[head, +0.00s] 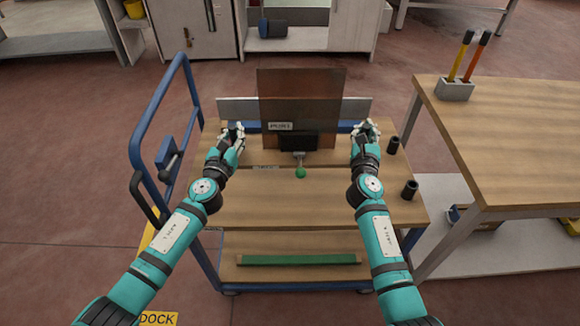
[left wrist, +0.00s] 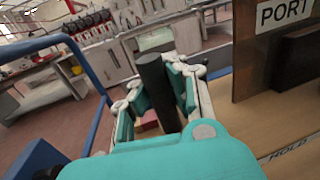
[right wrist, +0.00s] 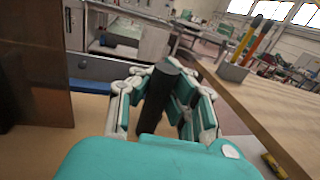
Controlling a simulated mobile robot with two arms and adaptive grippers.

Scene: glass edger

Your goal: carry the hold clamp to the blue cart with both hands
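The hold clamp has a brown upright panel (head: 300,95) marked PORT, a long grey bar (head: 236,108), a dark block and a green knob (head: 300,172). It is at the back of the blue cart's wooden top (head: 290,205); whether it rests there or hangs just above is unclear. My left gripper (head: 236,133) is at its left end, closed around a dark upright cylinder (left wrist: 158,90), apparently a handle. My right gripper (head: 366,133) is at its right end, closed around a similar cylinder (right wrist: 155,100). The handles' lower ends are partly hidden by the fingers.
The cart's blue push rail (head: 150,115) rises at the left. Two dark cups (head: 410,190) stand at its right edge. A wooden workbench (head: 510,140) with a pen block (head: 455,90) stands close on the right. The cart top's front is clear. Grey cabinets (head: 195,28) are behind.

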